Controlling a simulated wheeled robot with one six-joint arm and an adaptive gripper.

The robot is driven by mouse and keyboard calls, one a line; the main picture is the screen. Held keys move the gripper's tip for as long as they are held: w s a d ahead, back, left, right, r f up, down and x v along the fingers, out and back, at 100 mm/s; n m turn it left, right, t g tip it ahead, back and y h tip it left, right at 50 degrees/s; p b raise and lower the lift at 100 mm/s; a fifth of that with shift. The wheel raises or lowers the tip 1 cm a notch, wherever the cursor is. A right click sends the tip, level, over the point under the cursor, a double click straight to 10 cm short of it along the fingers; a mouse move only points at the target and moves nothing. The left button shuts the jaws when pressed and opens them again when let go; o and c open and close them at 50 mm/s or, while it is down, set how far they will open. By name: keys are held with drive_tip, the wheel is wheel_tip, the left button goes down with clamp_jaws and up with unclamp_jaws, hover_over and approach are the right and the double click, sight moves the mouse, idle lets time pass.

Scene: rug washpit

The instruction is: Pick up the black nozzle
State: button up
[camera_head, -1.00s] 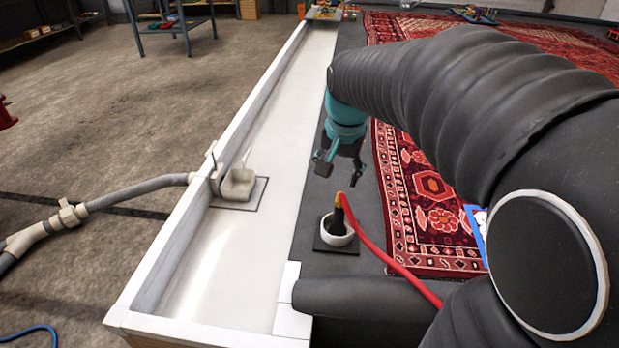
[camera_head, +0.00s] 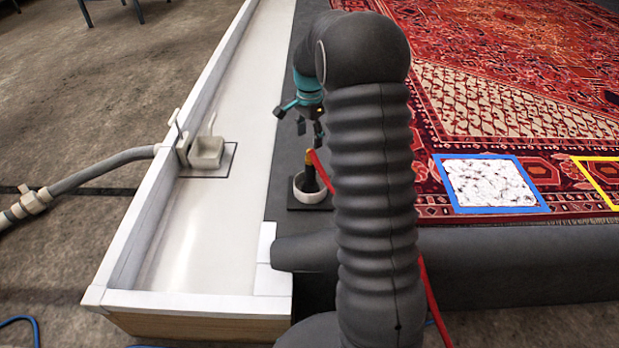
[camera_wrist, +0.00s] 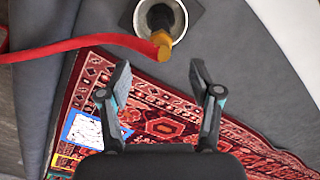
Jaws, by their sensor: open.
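The black nozzle (camera_head: 310,178) stands upright in a white round holder (camera_head: 309,193) on a dark square plate. Its upper end has a yellow-orange fitting joined to a red hose (camera_head: 319,170). In the wrist view the nozzle's yellow fitting (camera_wrist: 161,38) and the holder (camera_wrist: 178,14) are at the top, beyond the fingertips. My gripper (camera_head: 299,121) is open and empty, above and just behind the nozzle in the head view. Its two fingers show apart in the wrist view (camera_wrist: 158,78). Most of the nozzle's black body is hidden in the holder.
A white trough (camera_head: 215,225) with a drain cup (camera_head: 207,152) runs along the left. A red patterned rug (camera_head: 500,105) lies to the right, with a blue-framed white patch (camera_head: 447,206) and a yellow frame (camera_head: 579,175). The red hose crosses behind my arm.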

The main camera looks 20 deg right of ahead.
sight(310, 152)
wheel_tip(310, 152, down, 6)
drive_tip(key=shift+f, duration=0.1)
drive_tip(key=f, duration=0.5)
drive_tip(key=shift+w+d, duration=0.15)
drive_tip(key=shift+d, duration=0.1)
clamp_jaws()
drive_tip(key=shift+r, duration=0.1)
